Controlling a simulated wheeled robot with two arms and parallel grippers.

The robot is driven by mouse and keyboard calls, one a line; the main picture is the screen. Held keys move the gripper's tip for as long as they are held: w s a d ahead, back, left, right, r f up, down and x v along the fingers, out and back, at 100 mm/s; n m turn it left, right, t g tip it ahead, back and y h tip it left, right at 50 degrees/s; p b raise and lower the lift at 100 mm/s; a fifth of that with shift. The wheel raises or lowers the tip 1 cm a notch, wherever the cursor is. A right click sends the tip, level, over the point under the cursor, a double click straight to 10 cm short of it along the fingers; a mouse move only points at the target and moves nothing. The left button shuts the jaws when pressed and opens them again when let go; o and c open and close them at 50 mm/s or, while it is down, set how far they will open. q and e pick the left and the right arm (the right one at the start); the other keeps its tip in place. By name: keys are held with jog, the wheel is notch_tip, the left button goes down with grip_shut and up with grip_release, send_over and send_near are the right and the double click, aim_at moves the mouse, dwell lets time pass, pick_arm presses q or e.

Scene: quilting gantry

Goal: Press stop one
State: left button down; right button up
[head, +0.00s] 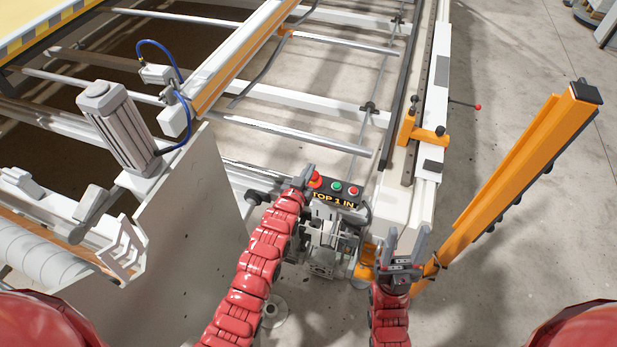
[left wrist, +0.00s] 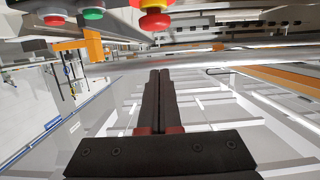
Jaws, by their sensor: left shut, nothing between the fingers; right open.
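A black control box (head: 335,200) carries a red mushroom button (head: 316,180), a green button (head: 336,187) and a smaller red button (head: 354,191). My left gripper (head: 307,171) is shut and empty, just beside the mushroom button. In the left wrist view, the mushroom button (left wrist: 155,20) has a yellow collar and lies above the shut fingertips (left wrist: 160,73), with a visible gap in the picture. My right gripper (head: 407,238) is open and empty, right of and below the box.
An orange post (head: 520,165) stands on the right, close to my right gripper. A grey panel (head: 185,215) and a motor cylinder (head: 118,125) are on the left. Rails (head: 300,130) of the gantry run behind the box. Bare floor (head: 540,260) lies at right.

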pick_arm(q)
jog(key=b+v, duration=0.2)
jog(key=v, duration=0.6)
jog(key=shift+s+a+b, duration=0.15)
jog(key=shift+s+b, duration=0.15)
jog(key=shift+s, duration=0.05)
